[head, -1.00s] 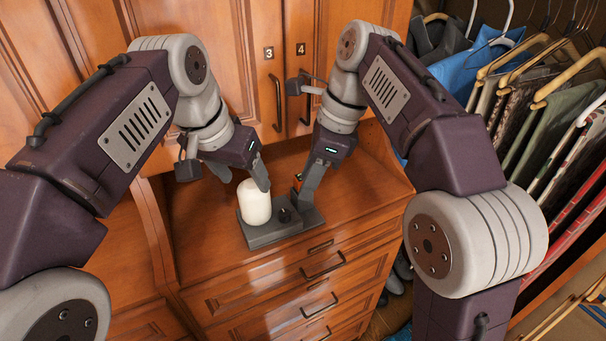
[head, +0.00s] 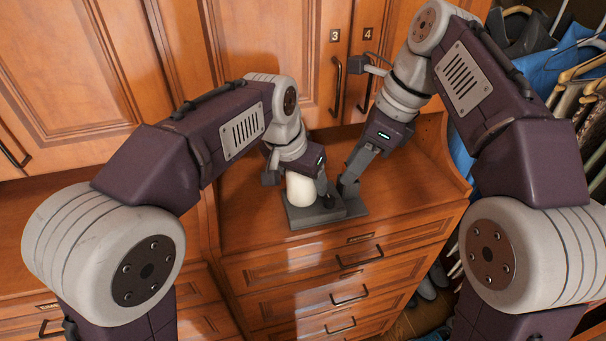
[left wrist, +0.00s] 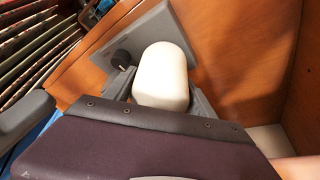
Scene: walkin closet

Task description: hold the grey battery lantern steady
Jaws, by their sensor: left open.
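The grey battery lantern shows as a white rounded cylinder (head: 300,190) with a flat grey base (head: 306,222) and a dark knob, on top of the wooden chest. In the left wrist view the white cylinder (left wrist: 162,75) stands between the two fingers of my left gripper (left wrist: 160,95), which is open around it. In the head view my left gripper (head: 318,183) covers the cylinder's top. My right gripper (head: 350,185) is at the right end of the grey base; its fingers overlap in the picture, so I cannot tell its opening or whether it touches.
The chest top (head: 400,190) is clear to the right of the base. Cabinet doors (head: 270,50) with dark handles rise close behind. Drawers with handles (head: 350,298) are below. Hanging clothes (head: 570,130) fill the right side.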

